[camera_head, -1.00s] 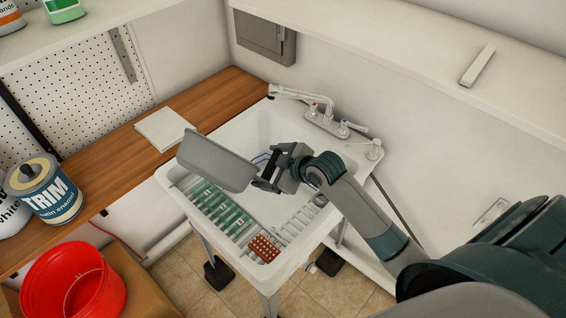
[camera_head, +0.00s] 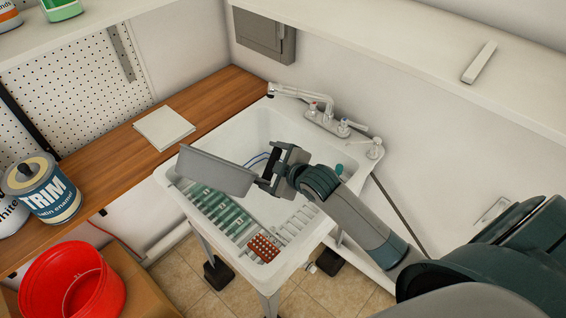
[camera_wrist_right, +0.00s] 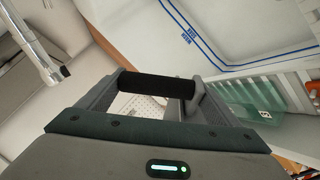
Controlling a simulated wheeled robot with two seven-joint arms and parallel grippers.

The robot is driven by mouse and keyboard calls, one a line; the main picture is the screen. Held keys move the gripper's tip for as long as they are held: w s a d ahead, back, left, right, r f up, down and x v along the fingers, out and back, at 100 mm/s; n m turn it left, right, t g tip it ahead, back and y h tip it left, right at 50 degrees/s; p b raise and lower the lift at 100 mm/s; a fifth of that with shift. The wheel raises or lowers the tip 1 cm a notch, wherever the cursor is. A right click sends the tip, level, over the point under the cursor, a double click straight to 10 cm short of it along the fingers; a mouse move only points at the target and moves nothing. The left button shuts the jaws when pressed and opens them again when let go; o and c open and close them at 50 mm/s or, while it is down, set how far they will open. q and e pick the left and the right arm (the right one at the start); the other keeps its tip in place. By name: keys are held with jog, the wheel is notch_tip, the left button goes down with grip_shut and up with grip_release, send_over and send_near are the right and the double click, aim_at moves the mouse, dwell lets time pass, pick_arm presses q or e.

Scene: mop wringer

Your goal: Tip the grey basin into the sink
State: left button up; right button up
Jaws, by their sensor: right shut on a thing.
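The grey basin (camera_head: 215,172) is held up over the left front part of the white sink (camera_head: 262,122). It is tilted steeply and I see mostly one flat face, so its inside is hidden. My right gripper (camera_head: 268,172) is shut on the basin's right end. In the right wrist view the gripper (camera_wrist_right: 155,88) shows close up, and the sink's white inside with blue lines (camera_wrist_right: 205,35) lies beyond it. I cannot tell whether anything is leaving the basin. My left gripper is not in view.
A green ribbed rack (camera_head: 222,212) and a red-brown block (camera_head: 264,248) lie along the sink's front. The faucet (camera_head: 318,108) stands at the back. A wooden counter (camera_head: 105,168) with a paint can (camera_head: 48,190) is left, and a red bucket (camera_head: 72,285) is below.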

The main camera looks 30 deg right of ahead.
jog(key=shift+r+t, duration=0.1)
jog(key=shift+t, duration=0.2)
jog(key=shift+w+d+r+n+t+h, duration=0.15)
jog(key=shift+r+n+t+h, duration=0.15)
jog(key=shift+n+h, duration=0.2)
jog(key=shift+r+n+t+h, duration=0.3)
jog(key=shift+n+t, duration=0.2)
jog(key=shift+s+a+r+n+t+h+b, duration=0.4)
jog(key=shift+a+r+n+t+b, duration=0.15)
jog(key=shift+a+n+t+b, duration=0.05)
jog(key=shift+s+a+r+n+t+h+b, duration=0.3)
jog(key=shift+a+r+n+t+b, duration=0.3)
jog(key=shift+n+t+b, duration=0.45)
jog(key=shift+s+a+r+n+t+b, duration=0.15)
jog(key=shift+r+n+t+b, duration=0.15)
jog(key=shift+r, duration=0.55)
jog(key=shift+s+a+r+n+t+b, duration=0.1)
jog(key=shift+r+n+t+b, duration=0.2)
jog(key=shift+r, duration=0.55)
